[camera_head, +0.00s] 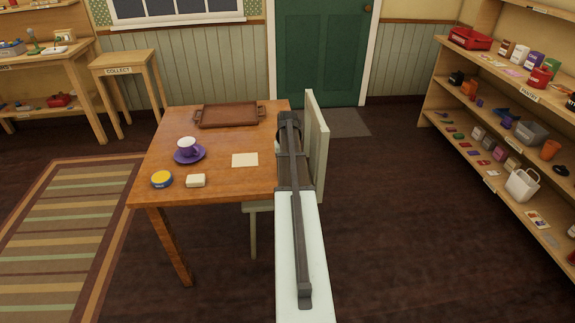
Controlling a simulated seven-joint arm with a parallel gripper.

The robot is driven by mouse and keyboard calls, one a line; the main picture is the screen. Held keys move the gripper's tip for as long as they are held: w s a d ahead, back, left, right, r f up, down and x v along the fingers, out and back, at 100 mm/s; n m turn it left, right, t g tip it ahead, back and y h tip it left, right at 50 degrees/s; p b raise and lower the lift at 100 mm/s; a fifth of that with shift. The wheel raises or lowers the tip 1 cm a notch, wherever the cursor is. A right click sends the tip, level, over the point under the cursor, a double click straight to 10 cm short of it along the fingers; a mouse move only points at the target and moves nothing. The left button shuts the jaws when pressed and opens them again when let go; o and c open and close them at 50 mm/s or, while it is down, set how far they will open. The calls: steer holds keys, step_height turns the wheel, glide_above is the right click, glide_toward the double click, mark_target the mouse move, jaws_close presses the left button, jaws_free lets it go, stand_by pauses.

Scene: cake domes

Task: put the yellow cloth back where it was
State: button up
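A flat pale-yellow square (245,160) lies on the wooden table (215,140), right of the purple cup and saucer; I cannot tell if it is cloth or paper. No other yellow cloth shows. My arm reaches from the bottom middle toward the table's right edge. My gripper is not clearly visible at its far end; the arm hides it, and any thing it might hold is hidden too.
On the table are a brown tray (228,115), a purple cup (187,145) on a saucer (190,155), a yellow-topped tin (161,180) and a cream block (195,181). A pale chair (316,145) stands at the right edge. Pantry shelves (505,78) stand right; a COLLECT stand (120,70) left.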

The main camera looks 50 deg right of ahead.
steer(key=shift+f, duration=0.35)
stand_by(0.5)
steer(key=o, duration=1)
steer(key=shift+c, duration=0.2)
steer(key=o, duration=0.6)
steer(key=shift+r, duration=4)
